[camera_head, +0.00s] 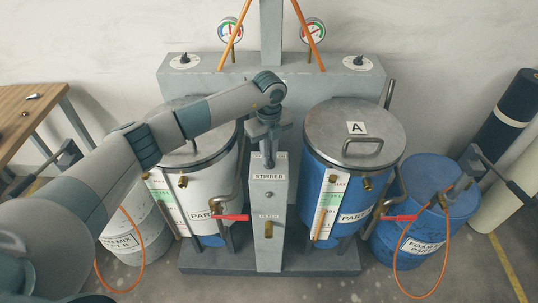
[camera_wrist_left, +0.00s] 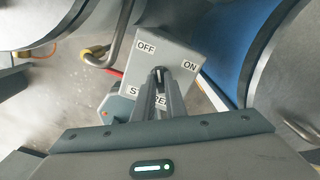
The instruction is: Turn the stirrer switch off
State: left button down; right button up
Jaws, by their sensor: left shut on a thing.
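The stirrer switch box is a grey post (camera_head: 268,200) with a STIRRER label, standing between the two tanks. Its top face (camera_wrist_left: 190,50) shows in the left wrist view, with OFF printed at the upper left, ON at the right and the STIRRER label partly covered by my fingers. My left gripper (camera_head: 268,150) reaches down onto the top of this post. In the left wrist view its fingers (camera_wrist_left: 162,80) are close together, shut on the small dark switch (camera_wrist_left: 159,70) between the labels. The switch is mostly hidden, so I cannot tell which label it points to.
A white tank (camera_head: 205,180) stands left of the post and a blue tank (camera_head: 312,185) with lid A (camera_head: 375,130) stands right. Red-handled valves (camera_head: 232,217) stick out near the post. Gauges (camera_head: 313,31) and two dials (camera_head: 185,61) are behind. A wooden table (camera_head: 30,110) is at left.

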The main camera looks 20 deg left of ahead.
dwell(0.3)
pick_arm(q)
jog(key=c, duration=1.8)
grip_release()
jog(key=shift+r, duration=0.1)
jog(key=shift+w+r+b, duration=0.1)
jog(key=shift+r+b, duration=0.2)
jog(key=shift+r, duration=0.25)
notch_tip(320, 180, up, 16)
jog(key=b, duration=0.5)
